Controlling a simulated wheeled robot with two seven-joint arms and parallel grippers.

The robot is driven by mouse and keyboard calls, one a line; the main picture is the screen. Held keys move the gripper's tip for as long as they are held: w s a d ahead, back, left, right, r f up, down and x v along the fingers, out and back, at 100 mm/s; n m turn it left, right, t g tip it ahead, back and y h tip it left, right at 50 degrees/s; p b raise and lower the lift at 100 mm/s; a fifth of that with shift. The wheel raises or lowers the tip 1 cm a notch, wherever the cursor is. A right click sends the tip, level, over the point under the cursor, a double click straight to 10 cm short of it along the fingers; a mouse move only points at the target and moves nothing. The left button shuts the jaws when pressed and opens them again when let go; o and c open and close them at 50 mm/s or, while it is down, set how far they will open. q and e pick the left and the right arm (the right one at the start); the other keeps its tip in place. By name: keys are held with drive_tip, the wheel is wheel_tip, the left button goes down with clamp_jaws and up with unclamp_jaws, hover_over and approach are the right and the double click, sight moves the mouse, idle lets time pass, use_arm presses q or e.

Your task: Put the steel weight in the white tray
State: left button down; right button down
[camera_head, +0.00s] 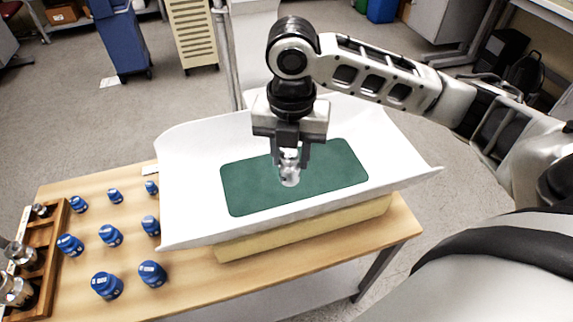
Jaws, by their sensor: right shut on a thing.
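The white tray (190,150) is a wide scale pan with raised, curved ends. A green mat (245,190) lies in its middle. My right gripper (290,160) points down over the mat and is shut on a shiny steel weight (290,179). The weight is upright, with its upper part between the fingers. I cannot tell whether its base touches the mat. My left gripper is not in view.
The tray sits on a pale yellow base (300,229) on a wooden table (205,283). Several blue weights (107,286) stand left of the tray. A wooden rack (52,262) with steel weights is at the left edge. The table's front right is clear.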

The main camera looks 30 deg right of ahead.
drive_tip(key=w+f, duration=0.1)
drive_tip(key=f, duration=0.1)
drive_tip(key=w+d+f, duration=0.1)
drive_tip(key=w, duration=0.1)
drive_tip(key=w+f, duration=0.1)
drive_tip(key=f, duration=0.1)
drive_tip(key=shift+w+d+f, duration=0.2)
drive_tip(key=shift+d+f, duration=0.1)
drive_tip(key=shift+f, duration=1.6)
drive_tip(key=shift+f, duration=0.1)
drive_tip(key=c, duration=1)
unclamp_jaws()
drive_tip(key=shift+f, duration=0.1)
wheel_tip(320, 180, up, 12)
drive_tip(key=shift+r, duration=0.2)
